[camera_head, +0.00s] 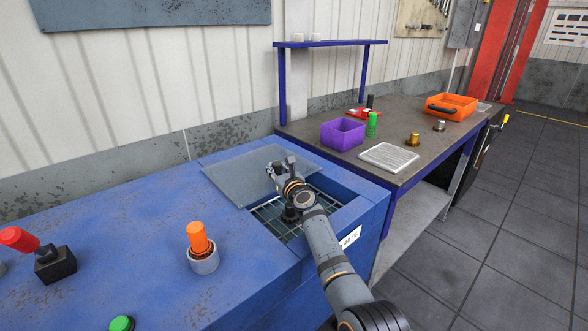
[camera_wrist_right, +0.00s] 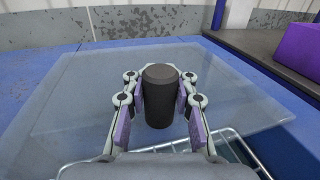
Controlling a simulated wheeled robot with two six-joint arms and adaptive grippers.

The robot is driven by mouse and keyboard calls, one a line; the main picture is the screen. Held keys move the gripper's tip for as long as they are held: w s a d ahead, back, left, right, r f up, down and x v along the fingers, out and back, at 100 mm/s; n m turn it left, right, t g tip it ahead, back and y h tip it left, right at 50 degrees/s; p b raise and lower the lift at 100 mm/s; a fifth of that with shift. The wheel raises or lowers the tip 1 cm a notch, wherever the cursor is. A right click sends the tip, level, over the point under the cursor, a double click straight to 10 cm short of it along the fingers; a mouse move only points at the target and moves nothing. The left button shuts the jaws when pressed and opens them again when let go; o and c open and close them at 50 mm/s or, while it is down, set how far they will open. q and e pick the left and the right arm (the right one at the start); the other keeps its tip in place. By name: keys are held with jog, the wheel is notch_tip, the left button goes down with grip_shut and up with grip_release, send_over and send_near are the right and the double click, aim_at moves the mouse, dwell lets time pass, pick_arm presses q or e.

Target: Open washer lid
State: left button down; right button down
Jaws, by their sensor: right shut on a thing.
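The washer is a blue cabinet (camera_head: 285,270) with a basin at its right end. Its lid is a translucent grey-blue panel (camera_head: 232,178), lying toward the back left of the basin. The basin with its wire grid (camera_head: 268,217) shows uncovered in front of the lid. My right gripper (camera_head: 279,168) is at the lid's right part. In the right wrist view its fingers (camera_wrist_right: 161,92) are shut on the lid's dark upright cylindrical handle (camera_wrist_right: 160,108), with the lid panel (camera_wrist_right: 80,110) spread around it. My left gripper is out of view.
An orange-topped part in a grey ring (camera_head: 199,250), a red-knobbed lever (camera_head: 30,245) and a green button (camera_head: 121,323) are on the cabinet top. A bench at right holds a purple bin (camera_head: 343,135), a ridged tray (camera_head: 388,157) and an orange bin (camera_head: 450,107).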

jog(key=shift+w+a, duration=0.15)
jog(key=shift+a, duration=0.05)
jog(key=c, duration=1)
grip_release()
jog(key=shift+r, duration=0.1)
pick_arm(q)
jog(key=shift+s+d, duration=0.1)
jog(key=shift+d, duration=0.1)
pick_arm(e)
notch_tip(320, 180, up, 10)
jog(key=shift+f, duration=0.1)
